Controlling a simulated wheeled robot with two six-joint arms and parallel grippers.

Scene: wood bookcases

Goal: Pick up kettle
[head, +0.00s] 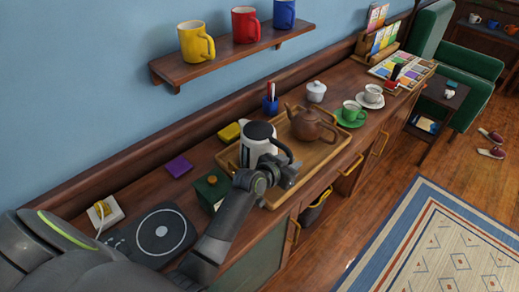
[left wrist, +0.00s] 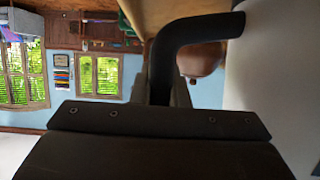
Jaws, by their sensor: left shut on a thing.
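The kettle (head: 256,146) is white with a black top and black handle. In the head view it stands upright at the left part of the wooden tray (head: 335,153); its base is partly hidden by my arm, so I cannot tell whether it touches the tray. My left gripper (head: 287,168) is at the handle side and shut on the handle. In the left wrist view the black handle (left wrist: 190,35) runs down between the fingers, and the white kettle body (left wrist: 278,80) fills the right side. My right gripper is not in view.
A brown teapot (head: 308,122) sits on the tray right beside the kettle. A green box (head: 211,188), a yellow sponge (head: 232,131) and a hot plate (head: 161,231) lie to the left. A green saucer (head: 350,122) with a cup is beyond. A mug shelf (head: 230,50) hangs above.

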